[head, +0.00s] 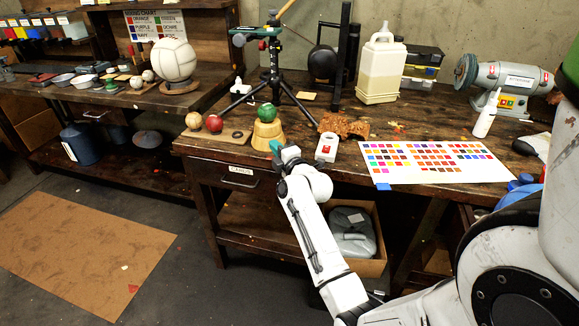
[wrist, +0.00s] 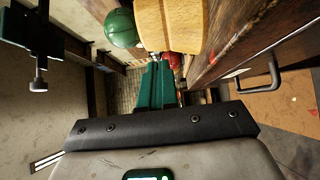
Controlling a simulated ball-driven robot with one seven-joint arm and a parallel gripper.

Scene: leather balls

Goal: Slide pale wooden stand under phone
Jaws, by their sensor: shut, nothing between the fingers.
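The pale wooden stand (head: 267,133) is a stepped round block near the bench's front edge. A green ball (head: 265,112) rests on top of it. In the wrist view the stand (wrist: 172,25) fills the top middle, with the green ball (wrist: 119,28) left of it. My gripper (head: 276,147) is at the front of the stand, its green fingers together and empty. The fingers (wrist: 155,68) point toward the stand's lower part; whether they touch it I cannot tell. A dark tripod (head: 272,75) stands behind, with a flat dark piece on its head, possibly the phone (head: 243,39).
A red ball (head: 215,124) and a tan ball (head: 194,121) sit left of the stand on a board. The bench's front edge and drawer handle (wrist: 262,73) are close to my gripper.

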